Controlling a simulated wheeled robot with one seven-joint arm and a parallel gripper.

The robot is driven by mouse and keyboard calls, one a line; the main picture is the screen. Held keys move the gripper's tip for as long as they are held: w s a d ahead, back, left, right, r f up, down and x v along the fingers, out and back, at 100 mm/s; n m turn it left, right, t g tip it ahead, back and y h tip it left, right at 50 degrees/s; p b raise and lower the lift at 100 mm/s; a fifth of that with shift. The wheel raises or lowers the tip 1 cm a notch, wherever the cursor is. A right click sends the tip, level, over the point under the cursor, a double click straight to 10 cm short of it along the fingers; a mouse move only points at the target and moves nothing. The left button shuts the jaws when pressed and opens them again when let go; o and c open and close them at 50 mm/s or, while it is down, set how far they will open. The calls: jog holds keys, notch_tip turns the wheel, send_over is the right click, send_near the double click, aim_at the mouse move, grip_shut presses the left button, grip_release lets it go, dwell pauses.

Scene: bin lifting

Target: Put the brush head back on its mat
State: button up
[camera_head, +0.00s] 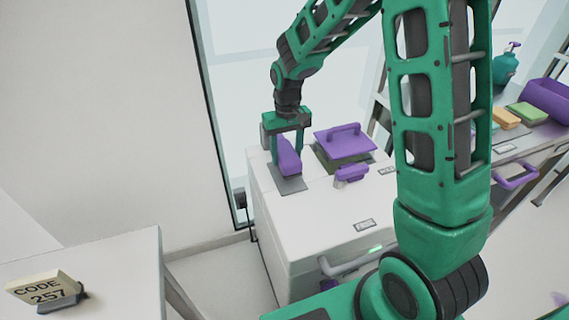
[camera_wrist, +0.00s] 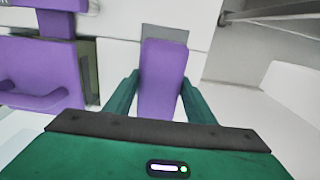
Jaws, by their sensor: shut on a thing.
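The purple brush head (camera_head: 288,157) is between the fingers of my gripper (camera_head: 287,150), which is shut on it. It shows upright between the green fingers in the wrist view (camera_wrist: 162,78). The grey mat (camera_head: 288,184) lies on the white cabinet top, directly below the brush head in the head view. Part of the mat also shows behind the brush head in the wrist view (camera_wrist: 168,32). I cannot tell whether the brush head touches the mat.
The white cabinet (camera_head: 320,225) has a purple handled lid (camera_head: 345,143) over an opening and a smaller purple handle piece (camera_head: 351,174) close by. A counter at right holds sponges (camera_head: 527,113), a teal bottle (camera_head: 505,66) and a purple bin (camera_head: 548,98). A code sign (camera_head: 45,288) stands front left.

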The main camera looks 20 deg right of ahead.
aim_at(287, 152)
jog(key=shift+f, duration=1.95)
jog(key=shift+f, duration=0.1)
jog(key=o, duration=0.9)
notch_tip(287, 152, up, 12)
jog(key=shift+r, duration=0.15)
jog(key=s+d+r+m, duration=0.2)
jog(key=s+d+r, duration=0.2)
jog(key=s+d, duration=0.45)
jog(key=s+d+m, duration=0.1)
jog(key=s+d, duration=0.1)
jog(key=s, duration=0.6)
jog(key=s+d+r+m, duration=0.1)
jog(key=s+d+m, duration=0.1)
jog(key=s, duration=0.5)
jog(key=s+d+m, duration=0.1)
jog(key=s+d, duration=0.3)
jog(key=s, duration=0.4)
jog(key=shift+s+d+r, duration=0.2)
jog(key=shift+s+d, duration=0.05)
jog(key=shift+s, duration=0.1)
